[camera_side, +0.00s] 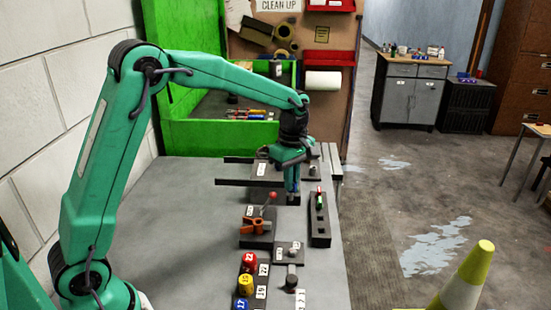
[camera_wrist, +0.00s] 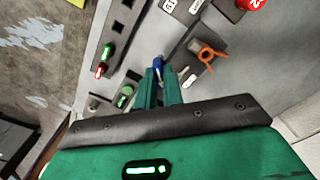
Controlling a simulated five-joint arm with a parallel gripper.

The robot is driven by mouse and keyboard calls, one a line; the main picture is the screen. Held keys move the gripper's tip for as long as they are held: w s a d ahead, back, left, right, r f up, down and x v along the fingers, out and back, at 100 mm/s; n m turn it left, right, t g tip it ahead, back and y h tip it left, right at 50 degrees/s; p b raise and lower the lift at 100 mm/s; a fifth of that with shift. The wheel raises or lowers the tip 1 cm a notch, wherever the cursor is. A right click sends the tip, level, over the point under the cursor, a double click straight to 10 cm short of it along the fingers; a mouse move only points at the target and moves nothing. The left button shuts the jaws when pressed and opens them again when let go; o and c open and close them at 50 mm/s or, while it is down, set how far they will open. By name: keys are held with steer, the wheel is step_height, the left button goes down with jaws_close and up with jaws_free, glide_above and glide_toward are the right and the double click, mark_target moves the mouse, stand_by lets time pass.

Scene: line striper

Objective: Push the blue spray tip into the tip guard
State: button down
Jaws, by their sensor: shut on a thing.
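My gripper (camera_side: 292,198) points down over the work table in the side view. In the wrist view its fingers (camera_wrist: 161,88) are closed around the blue spray tip (camera_wrist: 158,66), which shows at their ends. The side view does not clearly show the tip. An orange part (camera_side: 256,224), which looks like the tip guard, sits on a dark block in front of my gripper. It also shows in the wrist view (camera_wrist: 208,54), to the right of the blue tip and apart from it.
A dark slotted rack (camera_side: 320,230) with a red and green piece (camera_side: 319,199) stands right of my gripper. A red-balled lever (camera_side: 272,196) rises near the orange part. Red (camera_side: 249,262), yellow (camera_side: 245,285) and blue (camera_side: 241,303) knobs stand nearer the camera. The table's left side is clear.

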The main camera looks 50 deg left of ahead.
steer(key=s+a+r+n, duration=0.2)
steer(key=s+a+n, duration=0.1)
steer(key=s+n, duration=0.5)
steer(key=shift+s+a+r+n, duration=0.2)
steer(key=shift+s+n, duration=0.05)
steer(key=shift+n, duration=0.25)
steer(key=shift+f, duration=0.15)
steer(key=shift+f, duration=2.75)
steer(key=shift+f, duration=2.1)
stand_by(0.6)
steer(key=c, duration=1.5)
jaws_free()
steer(key=shift+o, duration=0.7)
steer(key=shift+o, duration=1.2)
